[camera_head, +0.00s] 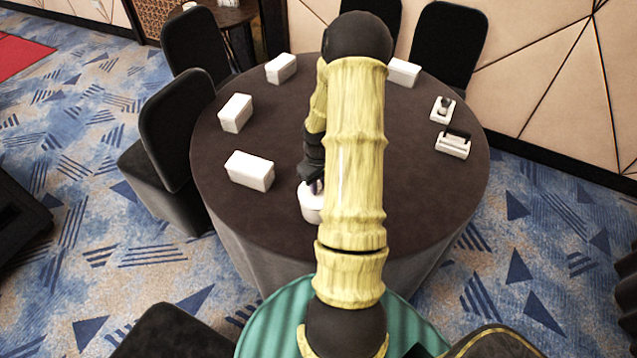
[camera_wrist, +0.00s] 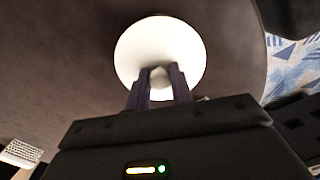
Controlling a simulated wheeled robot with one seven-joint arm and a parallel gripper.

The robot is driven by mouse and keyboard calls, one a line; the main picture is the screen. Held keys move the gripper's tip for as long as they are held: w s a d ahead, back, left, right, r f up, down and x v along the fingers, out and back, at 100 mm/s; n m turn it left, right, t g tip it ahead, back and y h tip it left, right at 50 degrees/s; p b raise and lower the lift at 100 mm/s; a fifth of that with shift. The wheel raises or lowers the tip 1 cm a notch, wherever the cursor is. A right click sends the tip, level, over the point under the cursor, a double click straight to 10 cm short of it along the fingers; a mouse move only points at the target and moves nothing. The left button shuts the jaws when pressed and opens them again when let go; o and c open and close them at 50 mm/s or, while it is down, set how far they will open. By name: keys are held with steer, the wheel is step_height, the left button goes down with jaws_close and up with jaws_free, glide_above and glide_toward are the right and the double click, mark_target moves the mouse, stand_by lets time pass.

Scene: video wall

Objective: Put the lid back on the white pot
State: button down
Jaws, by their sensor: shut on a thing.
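The white pot (camera_head: 309,207) stands on the round dark table, just left of my arm, which hides part of it. My gripper (camera_head: 314,187) is right over the pot. In the wrist view a round white lid (camera_wrist: 160,42) fills the upper middle, with a pale knob at its near side. My gripper's two dark fingers (camera_wrist: 160,76) are shut on this knob from both sides. The lid covers the pot's opening from this angle. I cannot tell whether the lid rests on the rim or is held slightly above it.
White boxes stand along the table's left side, one of them (camera_head: 249,171) closest to the pot. Another white box (camera_head: 403,73) and two small white holders (camera_head: 453,144) stand at the back and right. Dark chairs (camera_head: 168,128) surround the table (camera_head: 430,205). Its right front is clear.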

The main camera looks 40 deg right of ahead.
steer(key=shift+w, duration=0.2)
stand_by(0.4)
steer(key=shift+s+d, duration=0.1)
steer(key=shift+s, duration=0.1)
steer(key=c, duration=0.7)
jaws_free()
steer(key=shift+o, duration=0.2)
steer(key=shift+r+p, duration=0.15)
steer(key=shift+p, duration=0.15)
steer(key=shift+r+p, duration=3)
steer(key=shift+r, duration=0.4)
jaws_close()
